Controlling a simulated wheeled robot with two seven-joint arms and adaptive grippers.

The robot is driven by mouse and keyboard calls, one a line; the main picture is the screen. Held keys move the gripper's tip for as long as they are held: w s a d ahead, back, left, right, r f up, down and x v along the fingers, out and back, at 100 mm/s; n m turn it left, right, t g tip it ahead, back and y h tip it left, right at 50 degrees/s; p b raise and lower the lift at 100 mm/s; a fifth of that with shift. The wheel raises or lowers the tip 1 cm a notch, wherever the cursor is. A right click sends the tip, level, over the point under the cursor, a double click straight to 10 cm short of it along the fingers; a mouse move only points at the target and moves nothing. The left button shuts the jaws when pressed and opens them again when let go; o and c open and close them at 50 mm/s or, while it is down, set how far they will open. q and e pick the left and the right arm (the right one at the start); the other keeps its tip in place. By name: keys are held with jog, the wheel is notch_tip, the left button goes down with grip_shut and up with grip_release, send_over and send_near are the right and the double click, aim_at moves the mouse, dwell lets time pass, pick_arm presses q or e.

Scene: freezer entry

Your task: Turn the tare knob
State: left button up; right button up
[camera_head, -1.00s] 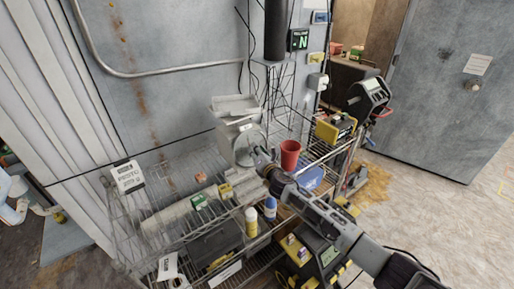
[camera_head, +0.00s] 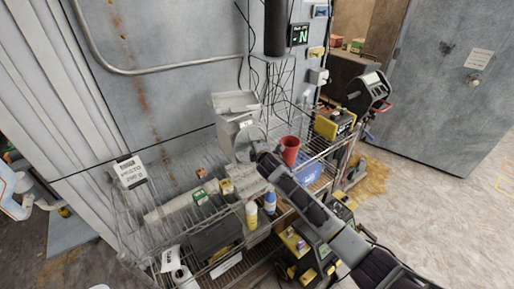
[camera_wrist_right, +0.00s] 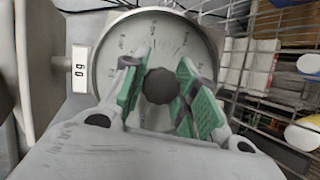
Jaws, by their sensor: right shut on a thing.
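The dial scale (camera_head: 228,106) stands on the wire rack, its round pale face turned towards my right arm. In the right wrist view its dial face (camera_wrist_right: 108,48) fills the upper middle, with a dark round tare knob (camera_wrist_right: 160,86) at the centre. My right gripper (camera_wrist_right: 162,77) has its green-padded fingers on either side of the knob and is shut on it. In the head view the right gripper (camera_head: 262,157) is at the dial, and the knob is hidden there.
A red cup (camera_head: 290,148) stands just right of the dial. A yellow bottle (camera_head: 251,214) and a blue-and-white bottle (camera_head: 270,203) stand on the wire rack (camera_head: 120,225) below. A small white number label (camera_wrist_right: 81,70) is beside the dial. Open floor lies at right.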

jog(key=shift+m+g, duration=0.4)
jog(key=shift+m, duration=0.7)
jog(key=o, duration=1)
jog(key=shift+s, duration=0.15)
jog(key=shift+v, duration=5.85)
